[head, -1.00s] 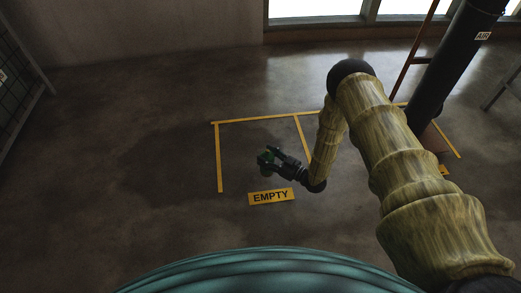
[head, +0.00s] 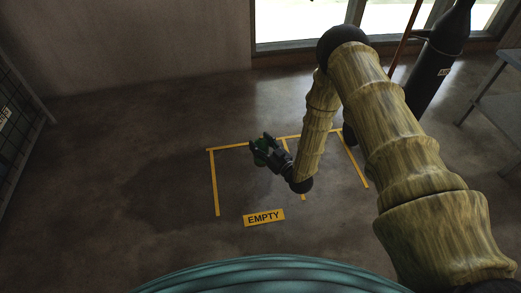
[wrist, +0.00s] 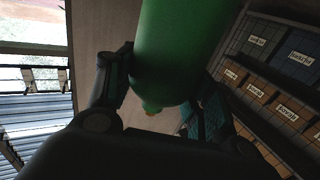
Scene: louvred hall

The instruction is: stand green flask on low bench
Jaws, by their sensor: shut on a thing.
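The green flask (wrist: 180,45) fills the upper middle of the wrist view, held between my two fingers. In the head view the flask (head: 265,144) is a small dark green shape, mostly covered by the fingers. My gripper (head: 259,151) is shut on it, in front of the yellow floor lines and with nothing touching it from below that I can see. At the right edge of the head view stands a grey bench-like piece (head: 499,108), only partly in frame; I cannot tell if it is the low bench.
Yellow lines (head: 213,180) mark a floor bay with an EMPTY sign (head: 264,217). A black cylinder (head: 437,70) stands at the upper right. A mesh panel (head: 20,130) is at the left. The wrist view shows shelves of labelled boxes (wrist: 255,85). Open floor lies left.

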